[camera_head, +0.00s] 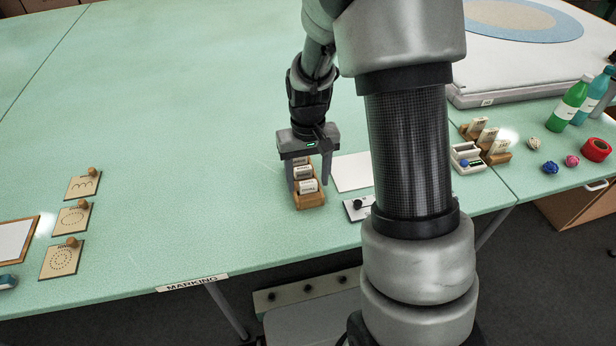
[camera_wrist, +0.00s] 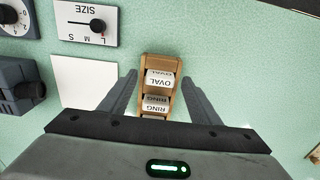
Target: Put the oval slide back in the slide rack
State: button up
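The wooden slide rack (camera_head: 311,204) stands on the green table below my gripper and also shows in the wrist view (camera_wrist: 155,60). The oval slide (camera_wrist: 159,79), a white block labelled OVAL, sits in the rack at the end nearest the table's front edge. In the head view it is the front white slide (camera_head: 308,186). A slide labelled RING (camera_wrist: 154,106) sits behind it; the rest of the row is partly hidden by my gripper. My gripper (camera_head: 310,182) is open, pointing down, with one finger on each side of the rack. In the wrist view (camera_wrist: 160,75) nothing is held.
A white sheet (camera_head: 352,172) and a SIZE slider panel (camera_head: 358,208) lie right of the rack. Wooden stencil plates (camera_head: 73,222) lie at the left. Another slide rack (camera_head: 494,152), bottles (camera_head: 567,103) and yarn balls (camera_head: 551,168) are at the right.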

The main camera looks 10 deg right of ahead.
notch_tip(320, 180, up, 17)
jog(key=p, duration=0.2)
jog(key=shift+r, duration=0.2)
dwell(0.5)
jog(key=s+r+t+p, duration=0.5)
jog(key=s+r+p, duration=0.5)
jog(key=s+r, duration=0.8)
jog(key=shift+s+r+t, duration=0.25)
jog(key=shift+r+t, duration=0.05)
jog(key=shift+r, duration=0.4)
